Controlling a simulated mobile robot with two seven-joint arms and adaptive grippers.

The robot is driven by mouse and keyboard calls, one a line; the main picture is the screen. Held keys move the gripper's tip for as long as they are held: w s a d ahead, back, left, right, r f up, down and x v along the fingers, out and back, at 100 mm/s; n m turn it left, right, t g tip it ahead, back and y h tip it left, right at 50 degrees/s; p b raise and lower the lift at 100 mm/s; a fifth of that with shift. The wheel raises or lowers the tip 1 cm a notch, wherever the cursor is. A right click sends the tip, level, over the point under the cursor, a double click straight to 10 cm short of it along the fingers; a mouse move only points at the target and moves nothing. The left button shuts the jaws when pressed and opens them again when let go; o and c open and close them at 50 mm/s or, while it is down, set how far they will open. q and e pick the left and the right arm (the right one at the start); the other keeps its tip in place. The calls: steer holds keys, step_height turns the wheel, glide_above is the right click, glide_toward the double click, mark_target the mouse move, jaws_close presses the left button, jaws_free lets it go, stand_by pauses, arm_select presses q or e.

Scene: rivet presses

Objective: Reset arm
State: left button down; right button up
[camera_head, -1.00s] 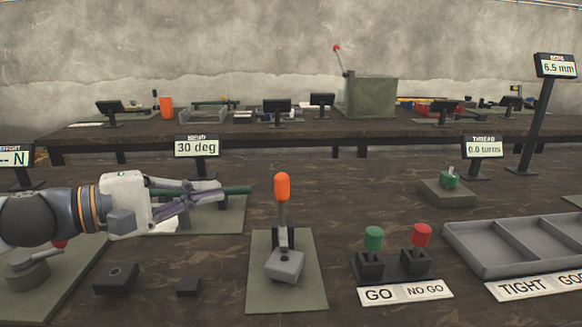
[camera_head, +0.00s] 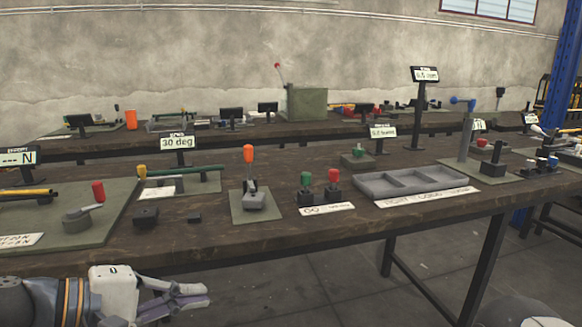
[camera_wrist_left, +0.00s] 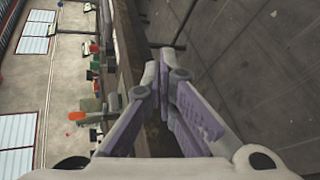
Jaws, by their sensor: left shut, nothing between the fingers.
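My left gripper (camera_head: 205,295) is in front of the workbench's near edge, low in the head view, clear of every tool on the bench. Its grey-purple fingers are closed together and empty. In the left wrist view the closed fingers (camera_wrist_left: 165,65) point along the bench edge, with floor to their right. The bending tool with a green bar (camera_head: 180,171) lies on its plate below the "30 deg" display (camera_head: 177,142). My right gripper cannot be made out.
The workbench (camera_head: 330,222) holds an orange-handled lever (camera_head: 248,156), green (camera_head: 306,180) and red (camera_head: 333,176) gauges, a grey sorting tray (camera_head: 415,181) and a red-knobbed crank (camera_head: 98,191). The floor (camera_head: 335,285) in front is open, apart from table legs (camera_head: 487,265).

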arm_select(q)
steer(key=s+d+f+m+g+y, duration=0.1)
steer(key=s+d+f+g, duration=0.1)
steer(key=s+f, duration=0.3)
steer(key=s+d+f+g+y, duration=0.1)
steer(key=s+d+f+g, duration=0.1)
steer(key=f, duration=0.5)
steer(key=s+f+m+g+y+p, duration=0.25)
steer(key=s+f, duration=0.65)
steer(key=s, duration=0.5)
steer(key=s+a+f+m+g+y, duration=0.2)
steer(key=s+a, duration=0.3)
steer(key=s, duration=0.4)
steer(key=s+a+f+m+g+y, duration=0.2)
steer(key=s+a+m+y, duration=0.2)
steer(key=s, duration=0.5)
steer(key=shift+s+a+p, duration=0.2)
steer(key=shift+a+p, duration=0.15)
steer(key=shift+a, duration=0.55)
arm_select(e)
steer(key=w+r+t, duration=0.1)
steer(key=w+r, duration=0.3)
steer(key=shift+w+t, duration=0.25)
steer(key=shift+t, duration=0.05)
